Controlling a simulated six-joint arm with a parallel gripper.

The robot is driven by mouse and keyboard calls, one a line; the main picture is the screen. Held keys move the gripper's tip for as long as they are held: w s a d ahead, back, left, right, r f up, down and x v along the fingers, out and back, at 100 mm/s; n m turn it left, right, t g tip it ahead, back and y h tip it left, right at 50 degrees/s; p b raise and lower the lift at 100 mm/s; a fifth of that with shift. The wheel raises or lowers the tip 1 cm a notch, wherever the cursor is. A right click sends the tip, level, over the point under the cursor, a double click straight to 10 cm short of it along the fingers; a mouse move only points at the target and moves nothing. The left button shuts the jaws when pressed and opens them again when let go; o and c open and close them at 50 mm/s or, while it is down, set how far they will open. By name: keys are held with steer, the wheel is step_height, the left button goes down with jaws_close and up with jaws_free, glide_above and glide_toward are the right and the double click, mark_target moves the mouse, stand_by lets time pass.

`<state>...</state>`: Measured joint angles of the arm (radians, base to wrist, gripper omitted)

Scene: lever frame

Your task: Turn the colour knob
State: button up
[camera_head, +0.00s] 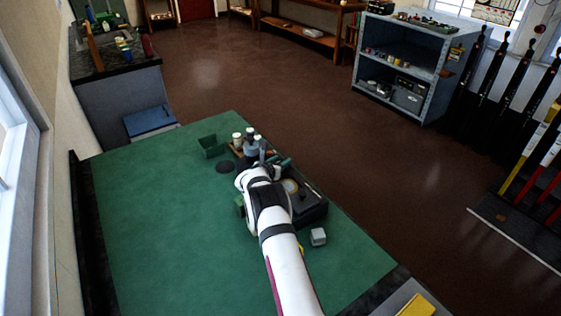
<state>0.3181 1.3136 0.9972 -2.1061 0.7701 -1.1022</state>
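My white and black arm reaches forward over the green table top (150,230) and ends among a cluster of small items. My gripper (252,154) is small and dark there, and I cannot tell whether its fingers are open or shut. A dark box-like device (311,207) stands just right of the arm, partly hidden by it. A round beige disc (290,186) shows beside the arm at this device. I cannot make out a colour knob for certain; it may be hidden behind my arm or wrist.
A green open bin (211,147), a flat black disc (226,167) and small white-topped containers (237,139) stand near the gripper. A grey cube (318,237) lies right of the arm. A yellow item (416,306) is at the front right corner. The table's left side is clear.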

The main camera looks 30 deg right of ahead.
jaws_close()
steer(key=shift+w+m+g+h, duration=0.1)
steer(key=shift+m+g+h, duration=0.5)
steer(key=shift+m+g, duration=0.9)
steer(key=o, duration=0.8)
jaws_free()
steer(key=v, duration=1.5)
steer(key=shift+a, duration=0.4)
